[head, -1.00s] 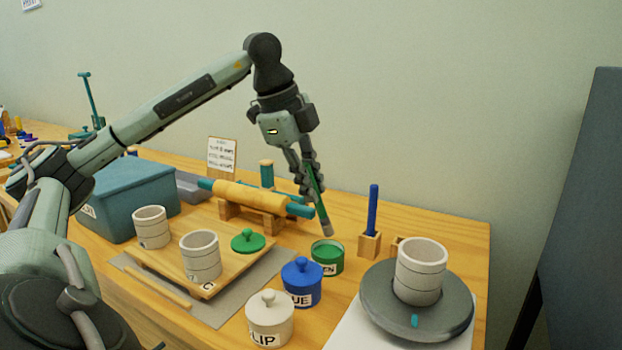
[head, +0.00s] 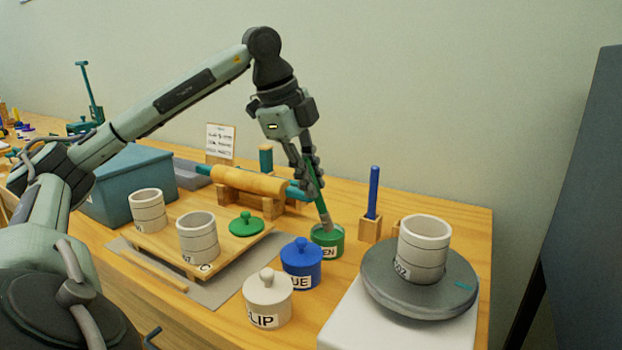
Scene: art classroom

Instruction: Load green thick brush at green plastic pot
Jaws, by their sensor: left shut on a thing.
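My left gripper (head: 311,172) is shut on the green thick brush (head: 317,197), just above the green plastic pot. The brush is tilted, with its lower end at the pot's open mouth. The tip looks to be at or inside the rim, but how deep it reaches I cannot tell. The green plastic pot (head: 327,242) stands open on the table, its label partly hidden by the blue pot. Its green lid (head: 246,225) lies apart on the wooden board to the left. My right gripper is not in view.
A blue lidded pot (head: 301,264) and a white lidded slip pot (head: 267,298) stand in front. A blue brush (head: 373,193) stands in a wooden block (head: 370,229). A cup (head: 423,247) sits on a grey turntable (head: 420,300) at right. A rolling pin (head: 250,182) lies behind.

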